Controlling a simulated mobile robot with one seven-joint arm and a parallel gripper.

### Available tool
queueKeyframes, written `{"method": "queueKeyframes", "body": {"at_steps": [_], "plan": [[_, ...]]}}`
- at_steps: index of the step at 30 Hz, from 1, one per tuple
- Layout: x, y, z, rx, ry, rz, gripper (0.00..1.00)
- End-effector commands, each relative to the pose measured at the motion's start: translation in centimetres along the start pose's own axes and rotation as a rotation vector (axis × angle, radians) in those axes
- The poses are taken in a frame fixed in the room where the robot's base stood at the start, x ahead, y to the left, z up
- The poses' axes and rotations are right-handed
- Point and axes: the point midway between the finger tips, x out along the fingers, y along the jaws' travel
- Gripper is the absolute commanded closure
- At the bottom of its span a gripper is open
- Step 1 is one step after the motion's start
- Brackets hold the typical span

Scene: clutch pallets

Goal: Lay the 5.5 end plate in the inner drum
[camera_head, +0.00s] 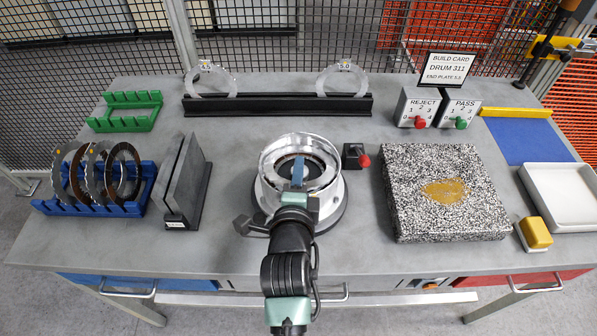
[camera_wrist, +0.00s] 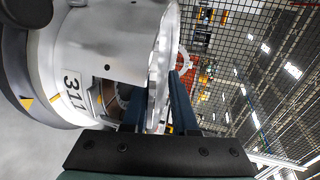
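The drum (camera_head: 267,192) stands upright on a dark round base mid-bench. Its wall, marked 311, fills the left of the wrist view (camera_wrist: 100,45). My gripper (camera_head: 298,172) is over the drum's mouth. In the wrist view my gripper's two dark blue fingers (camera_wrist: 157,105) stand either side of a pale toothed plate (camera_wrist: 158,85), seen edge-on, and appear closed on it. This appears to be the end plate, lying roughly parallel to the drum's rim. Its thickness mark is not readable. I cannot tell whether it touches the drum, and the seat inside is mostly hidden.
A black rack (camera_head: 275,106) at the back holds two pale rings, one tagged 5.0. A blue rack (camera_head: 95,208) and grey upright block (camera_head: 182,185) stand left. A small red-knobbed box (camera_head: 354,156) sits close right of the drum, then a speckled slab (camera_head: 445,220).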

Motion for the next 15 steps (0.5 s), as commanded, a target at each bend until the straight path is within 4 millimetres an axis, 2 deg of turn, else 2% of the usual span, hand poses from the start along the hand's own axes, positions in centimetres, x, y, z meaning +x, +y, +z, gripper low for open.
{"method": "queueKeyframes", "body": {"at_steps": [1, 2, 15], "plan": [[0.0, 0.03, 0.0, 0.0, 0.0, 0.001, 0.63], [0.0, 0.06, 0.0, 0.0, 0.0, 0.002, 0.58], [0.01, 0.61, -0.01, 0.0, 0.001, 0.014, 0.58]]}}
